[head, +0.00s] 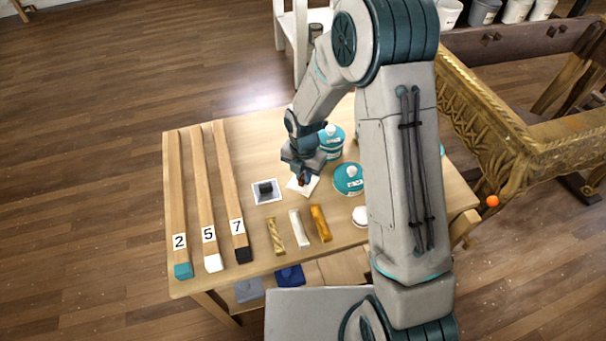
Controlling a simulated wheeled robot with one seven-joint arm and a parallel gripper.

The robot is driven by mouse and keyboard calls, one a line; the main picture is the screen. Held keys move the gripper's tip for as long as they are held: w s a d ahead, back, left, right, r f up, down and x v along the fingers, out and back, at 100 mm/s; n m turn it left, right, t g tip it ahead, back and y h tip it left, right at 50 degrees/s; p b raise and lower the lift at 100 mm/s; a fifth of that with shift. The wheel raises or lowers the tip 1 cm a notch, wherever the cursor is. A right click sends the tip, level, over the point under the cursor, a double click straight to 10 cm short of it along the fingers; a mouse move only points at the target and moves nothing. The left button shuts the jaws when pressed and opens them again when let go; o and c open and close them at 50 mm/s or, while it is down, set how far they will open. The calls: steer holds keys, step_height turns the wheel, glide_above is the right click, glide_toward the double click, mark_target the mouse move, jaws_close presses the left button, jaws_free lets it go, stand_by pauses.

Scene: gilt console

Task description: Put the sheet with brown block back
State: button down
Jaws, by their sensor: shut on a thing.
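A white sheet (309,188) shows below my gripper (303,178), near the middle of the wooden table (335,250). A small brown block (302,182) sits on the sheet, mostly hidden by the fingers. My gripper points down and is shut on the brown block. I cannot tell whether the sheet touches the table or hangs just above it. A second sheet (257,197) with a dark block (266,188) lies just to the left.
Three long wooden bars numbered 2 (176,205), 5 (203,190) and 7 (230,185) lie at left. A gold twisted bar (275,236), white bar (299,229) and amber bar (321,223) lie in front. Teal-and-white containers (348,180) stand close right. The gilt console (490,115) is beyond.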

steer(key=c, duration=1.8)
jaws_free()
steer(key=shift+f, duration=0.15)
steer(key=shift+c, duration=0.2)
steer(key=o, duration=0.4)
step_height(320, 180, up, 13)
steer(key=p, duration=0.1)
steer(key=s+d+r+m, duration=0.4)
steer(key=s+m, duration=0.2)
steer(key=m, duration=0.4)
steer(key=s+d+r+m+t, duration=0.1)
steer(key=s+d+r+m, duration=0.3)
steer(key=m, duration=0.6)
steer(key=s+d+r+m+t, duration=0.1)
steer(key=s+d+r+m, duration=0.3)
steer(key=s+m, duration=0.5)
steer(key=shift+d+r+m, duration=0.4)
steer(key=shift+d+m, duration=0.2)
